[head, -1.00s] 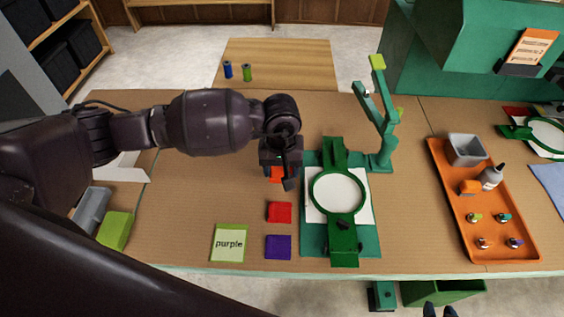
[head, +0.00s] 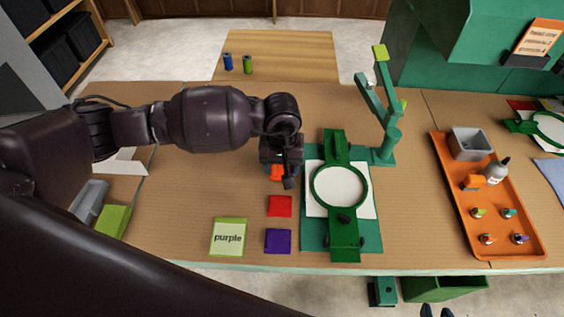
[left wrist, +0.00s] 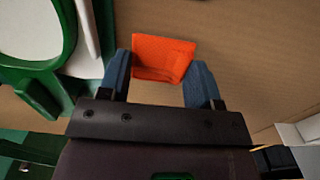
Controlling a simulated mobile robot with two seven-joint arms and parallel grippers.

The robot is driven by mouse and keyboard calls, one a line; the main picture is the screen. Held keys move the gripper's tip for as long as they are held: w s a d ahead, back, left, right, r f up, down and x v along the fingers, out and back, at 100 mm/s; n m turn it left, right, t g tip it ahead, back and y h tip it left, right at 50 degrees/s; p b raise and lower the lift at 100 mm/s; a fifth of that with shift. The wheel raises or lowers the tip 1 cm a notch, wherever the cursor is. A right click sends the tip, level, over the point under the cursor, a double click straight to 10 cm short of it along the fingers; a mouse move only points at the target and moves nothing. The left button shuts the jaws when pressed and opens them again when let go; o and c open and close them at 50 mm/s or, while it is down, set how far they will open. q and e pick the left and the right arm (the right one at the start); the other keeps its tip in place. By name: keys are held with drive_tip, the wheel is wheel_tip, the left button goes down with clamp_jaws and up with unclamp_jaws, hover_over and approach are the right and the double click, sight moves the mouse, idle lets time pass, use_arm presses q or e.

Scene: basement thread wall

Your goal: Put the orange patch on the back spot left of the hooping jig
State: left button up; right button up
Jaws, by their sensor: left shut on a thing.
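The orange patch (head: 276,172) is at the back of a column of patches left of the green hooping jig (head: 311,229), mostly hidden by my left gripper (head: 284,181). The left wrist view shows the patch (left wrist: 162,57) between the two blue fingers, and the gripper is shut on it. I cannot tell whether the patch touches the table. In front of it lie a red patch (head: 280,206) and a purple patch (head: 278,241). The jig carries a green hoop around white cloth (head: 340,186). My right gripper is not in view.
A green card reading "purple" (head: 228,238) lies left of the purple patch. A green stand (head: 384,150) rises behind the jig. An orange tray (head: 489,231) with a grey bin, a bottle and small items is at the right. The table left of the patches is mostly clear.

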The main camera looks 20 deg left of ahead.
use_arm(q)
drive_tip(key=shift+f+b, duration=0.4)
drive_tip(key=shift+f, duration=0.65)
drive_tip(key=o, duration=1)
drive_tip(key=shift+o, duration=0.2)
